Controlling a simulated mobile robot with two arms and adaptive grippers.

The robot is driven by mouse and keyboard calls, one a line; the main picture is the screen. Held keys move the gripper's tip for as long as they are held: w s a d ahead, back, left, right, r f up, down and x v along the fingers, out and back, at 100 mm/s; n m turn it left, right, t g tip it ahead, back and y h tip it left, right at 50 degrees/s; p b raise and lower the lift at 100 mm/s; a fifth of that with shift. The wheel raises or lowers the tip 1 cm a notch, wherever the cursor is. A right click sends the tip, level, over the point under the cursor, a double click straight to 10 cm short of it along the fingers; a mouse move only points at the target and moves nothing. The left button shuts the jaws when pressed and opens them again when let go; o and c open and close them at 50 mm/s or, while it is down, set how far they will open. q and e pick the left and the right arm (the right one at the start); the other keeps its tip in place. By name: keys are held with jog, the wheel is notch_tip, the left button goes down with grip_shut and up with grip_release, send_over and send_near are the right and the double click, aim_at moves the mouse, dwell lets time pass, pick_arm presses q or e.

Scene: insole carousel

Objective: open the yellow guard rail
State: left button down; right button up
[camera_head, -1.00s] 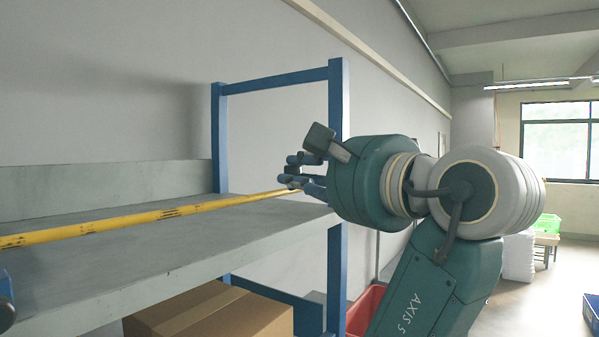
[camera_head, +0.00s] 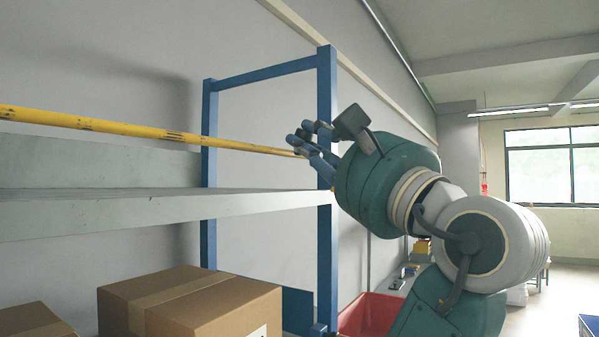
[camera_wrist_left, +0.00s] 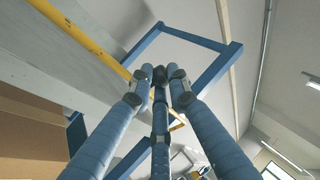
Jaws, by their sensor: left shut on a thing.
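The yellow guard rail (camera_head: 130,129) is a long thin bar with dark marks. It runs from the left edge across the head view, above the grey shelf (camera_head: 150,214). The fingers partly hide that end. In the left wrist view the gripper's fingers (camera_wrist_left: 160,78) converge, and the rail (camera_wrist_left: 85,38) slopes down from the upper left toward them. My right gripper is not in view.
Cardboard boxes (camera_head: 215,305) stand below the shelf. A red bin (camera_head: 370,315) sits on the floor under my arm. A grey wall is close behind the blue frame. Open floor shows at the right.

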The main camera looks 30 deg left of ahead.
pick_arm(q)
jog(key=d+f+m+t+b, duration=0.1)
jog(key=t+b, duration=0.1)
jog(key=b, duration=0.1)
jog(key=shift+d+y, duration=0.15)
jog(key=shift+y, duration=0.15)
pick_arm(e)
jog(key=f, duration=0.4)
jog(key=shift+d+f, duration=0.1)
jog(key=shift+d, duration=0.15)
pick_arm(q)
jog(key=shift+r, duration=0.15)
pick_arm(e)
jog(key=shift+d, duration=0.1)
